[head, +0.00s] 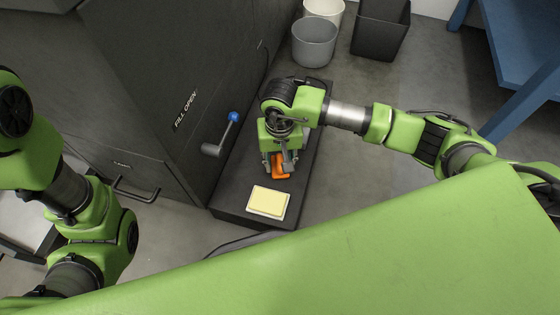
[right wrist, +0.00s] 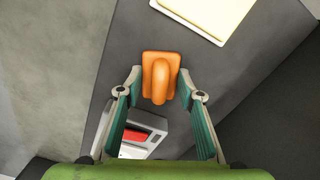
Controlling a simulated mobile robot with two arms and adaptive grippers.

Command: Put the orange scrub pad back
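The orange scrub pad (head: 281,173) lies on the dark bench top (head: 232,206), partly hidden under my right gripper (head: 279,166) in the head view. In the right wrist view the pad (right wrist: 147,60) shows a raised orange grip along its middle. My right gripper (right wrist: 160,76) is open there, with one fingertip on each side of the pad. I see a narrow gap at the left; I cannot tell whether the right fingertip touches. My left gripper is not in view; only my left arm shows.
A cream pad in a white tray (head: 268,202) lies in front of the orange pad. A grey item with a red patch (right wrist: 140,134) lies close under my right gripper. A dark cabinet (head: 150,90) with a blue-knobbed lever (head: 233,117) stands left. Bins (head: 314,45) stand behind.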

